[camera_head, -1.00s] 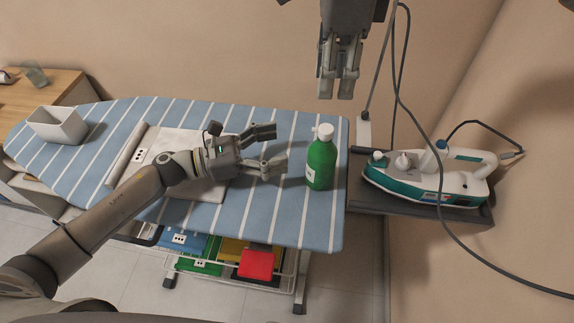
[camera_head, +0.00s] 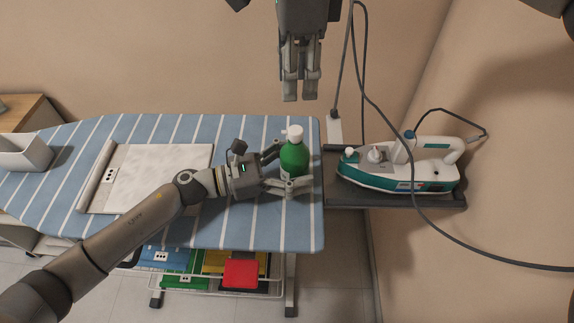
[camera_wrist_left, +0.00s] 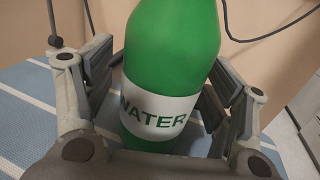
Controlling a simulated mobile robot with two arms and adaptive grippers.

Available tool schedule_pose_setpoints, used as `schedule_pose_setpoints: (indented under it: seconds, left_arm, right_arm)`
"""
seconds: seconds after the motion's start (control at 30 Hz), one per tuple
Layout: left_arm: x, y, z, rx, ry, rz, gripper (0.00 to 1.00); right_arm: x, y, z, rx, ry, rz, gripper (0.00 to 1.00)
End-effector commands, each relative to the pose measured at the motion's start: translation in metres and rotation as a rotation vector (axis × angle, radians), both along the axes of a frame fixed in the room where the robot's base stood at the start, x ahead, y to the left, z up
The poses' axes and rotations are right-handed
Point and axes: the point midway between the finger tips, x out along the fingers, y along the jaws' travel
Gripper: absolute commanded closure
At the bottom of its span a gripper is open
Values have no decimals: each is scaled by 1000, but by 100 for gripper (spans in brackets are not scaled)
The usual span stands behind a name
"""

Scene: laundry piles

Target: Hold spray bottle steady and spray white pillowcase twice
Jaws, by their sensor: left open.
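The green spray bottle (camera_head: 295,158) with a white top stands upright on the ironing board near its right end. In the left wrist view the bottle (camera_wrist_left: 170,55) carries a label reading "WATER". My left gripper (camera_head: 283,168) is open, with its fingers on either side of the bottle; the wrist view shows gaps beside it. My right gripper (camera_head: 300,98) hangs above and behind the bottle, its fingers close together, apparently empty. The white pillowcase (camera_head: 160,170) lies flat on the board, left of my left gripper, partly covered by my left arm.
The ironing board (camera_head: 255,225) is blue striped. A white and teal iron (camera_head: 400,165) rests on a dark shelf (camera_head: 440,202) at the right, its cable hanging in front. A white bin (camera_head: 25,152) stands at the board's left. Folded colored cloths (camera_head: 240,273) lie in a rack below.

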Motion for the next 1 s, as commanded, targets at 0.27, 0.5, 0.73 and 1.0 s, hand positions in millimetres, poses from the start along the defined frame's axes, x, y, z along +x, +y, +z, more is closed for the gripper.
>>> schedule_pose_setpoints:
  seconds: [0.27, 0.5, 0.73, 1.0]
  left_arm:
    - [0, 0, 0, 0, 1, 0, 34]
    - [0, 0, 0, 0, 1, 0, 64]
    - [0, 0, 0, 0, 1, 0, 76]
    - [0, 0, 0, 0, 1, 0, 76]
  right_arm:
    - [0, 0, 0, 0, 0, 0, 64]
    - [0, 0, 0, 0, 0, 0, 64]
    - [0, 0, 0, 0, 0, 0, 82]
    - [0, 0, 0, 0, 0, 0, 100]
